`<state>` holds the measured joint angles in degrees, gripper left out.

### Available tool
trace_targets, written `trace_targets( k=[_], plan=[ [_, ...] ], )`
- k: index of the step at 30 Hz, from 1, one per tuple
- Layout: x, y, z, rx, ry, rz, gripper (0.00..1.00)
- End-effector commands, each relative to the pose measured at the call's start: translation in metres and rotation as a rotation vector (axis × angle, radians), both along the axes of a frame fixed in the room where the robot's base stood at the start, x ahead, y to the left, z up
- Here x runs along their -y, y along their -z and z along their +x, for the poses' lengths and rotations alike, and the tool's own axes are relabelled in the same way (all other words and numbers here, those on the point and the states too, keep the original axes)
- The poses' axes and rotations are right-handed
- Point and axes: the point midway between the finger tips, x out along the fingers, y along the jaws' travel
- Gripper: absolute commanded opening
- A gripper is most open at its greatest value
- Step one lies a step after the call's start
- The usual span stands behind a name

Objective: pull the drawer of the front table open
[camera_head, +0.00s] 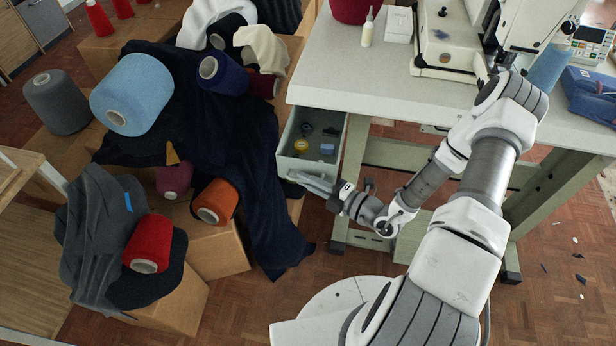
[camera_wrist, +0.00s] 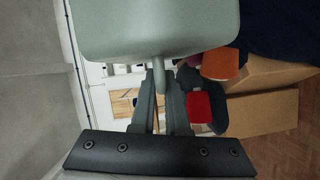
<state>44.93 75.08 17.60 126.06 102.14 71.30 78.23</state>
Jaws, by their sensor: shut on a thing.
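The grey-green drawer (camera_head: 311,160) sits under the left end of the white front table (camera_head: 345,85). It stands pulled out, with its inside showing. A yellow piece, a blue piece and small dark parts lie in it. My gripper (camera_head: 318,186) is at the drawer's front edge, shut on its handle. In the wrist view, the drawer (camera_wrist: 155,30) fills the top middle, and its handle (camera_wrist: 158,70) reaches down between the two fingers of my gripper (camera_wrist: 162,80). The fingers partly hide the handle.
Dark cloth (camera_head: 240,130) and cones of yarn, among them an orange one (camera_head: 214,201), lie over cardboard boxes (camera_head: 215,248) just left of the drawer. The table's leg (camera_head: 350,180) stands right of it.

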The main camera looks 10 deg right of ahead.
Motion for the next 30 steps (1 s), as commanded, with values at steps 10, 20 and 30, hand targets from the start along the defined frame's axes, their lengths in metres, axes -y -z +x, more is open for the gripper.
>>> trace_targets(
  k=[10,20,30],
  plan=[
    [0.001,0.0,0.0,0.0,0.001,0.0,0.42],
    [0.0,0.0,0.0,0.0,0.0,0.0,0.42],
    [0.027,-0.004,-0.025,-0.002,0.005,-0.001,0.42]
  ],
)
